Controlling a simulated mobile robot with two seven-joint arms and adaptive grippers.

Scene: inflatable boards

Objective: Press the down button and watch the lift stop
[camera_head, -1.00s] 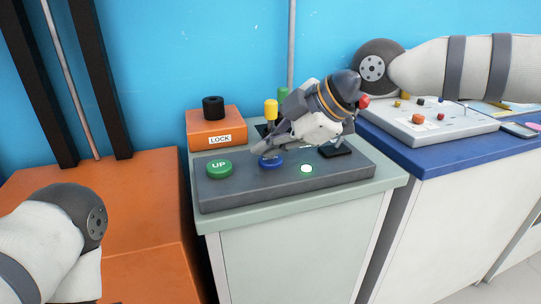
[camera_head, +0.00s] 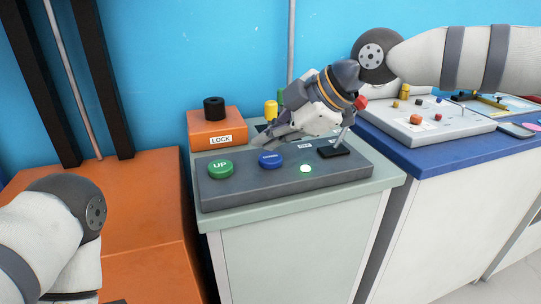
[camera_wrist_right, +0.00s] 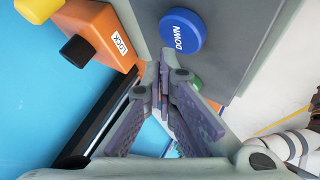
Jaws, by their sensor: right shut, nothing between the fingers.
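The blue down button (camera_head: 271,160) sits on the dark grey control panel (camera_head: 235,194). It shows large, with the word DOWN, in the right wrist view (camera_wrist_right: 182,29). My right gripper (camera_head: 253,143) is shut and empty, just behind and above the blue button, apart from it. In the right wrist view its fingertips (camera_wrist_right: 164,65) meet below the button. The green UP button (camera_head: 220,168) is left of the blue one. A small round light (camera_head: 306,169) glows green on the right. An orange block (camera_head: 140,172) stands at left by dark upright rails (camera_head: 98,75). My left gripper is out of view.
An orange LOCK box (camera_head: 216,128) with a black knob stands behind the panel. A yellow post (camera_head: 271,110) and a black-based lever (camera_head: 334,151) are near my right gripper. A white board (camera_head: 430,125) lies on the blue-topped counter (camera_head: 440,155) at right.

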